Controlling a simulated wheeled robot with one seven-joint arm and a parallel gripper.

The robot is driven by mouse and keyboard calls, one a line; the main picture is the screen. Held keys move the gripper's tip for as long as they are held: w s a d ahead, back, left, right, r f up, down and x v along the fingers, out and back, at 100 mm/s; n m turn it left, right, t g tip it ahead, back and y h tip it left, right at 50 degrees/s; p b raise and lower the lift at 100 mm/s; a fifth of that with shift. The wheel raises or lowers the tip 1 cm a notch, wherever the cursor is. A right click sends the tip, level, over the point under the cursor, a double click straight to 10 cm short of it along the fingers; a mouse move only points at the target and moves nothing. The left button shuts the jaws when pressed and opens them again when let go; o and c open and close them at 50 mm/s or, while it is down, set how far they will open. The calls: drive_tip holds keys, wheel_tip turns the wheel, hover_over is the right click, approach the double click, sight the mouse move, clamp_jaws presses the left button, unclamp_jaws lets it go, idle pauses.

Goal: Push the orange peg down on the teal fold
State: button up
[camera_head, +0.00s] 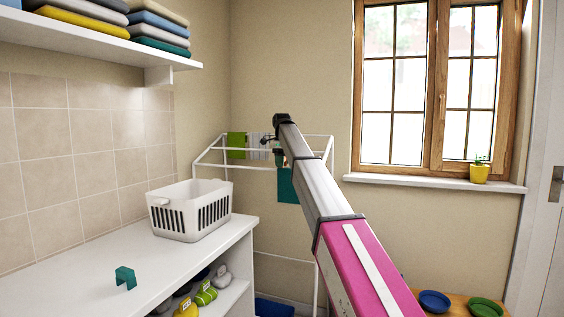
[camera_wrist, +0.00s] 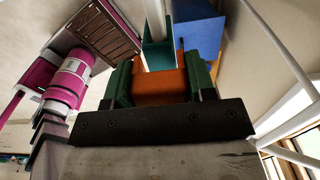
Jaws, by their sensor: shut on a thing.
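My gripper (camera_wrist: 160,88) is shut on the orange peg (camera_wrist: 160,86), which sits between its two green fingers in the wrist view. In the head view my gripper (camera_head: 279,158) is at the drying rack, mostly hidden by my arm. A teal cloth (camera_head: 287,186) hangs from the rack's front rail, just below my gripper. In the wrist view the teal cloth (camera_wrist: 156,54) shows straight beyond the peg, beside a white rail. I cannot tell whether the peg touches the fold.
The white rack (camera_head: 210,152) also holds a green cloth (camera_head: 237,141). A white basket (camera_head: 188,211) and a teal arch-shaped piece (camera_head: 125,277) stand on the white counter (camera_head: 75,290) at left. A window sill (camera_head: 420,181) is at right.

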drive_tip(key=shift+f, duration=1.2)
drive_tip(key=o, duration=1)
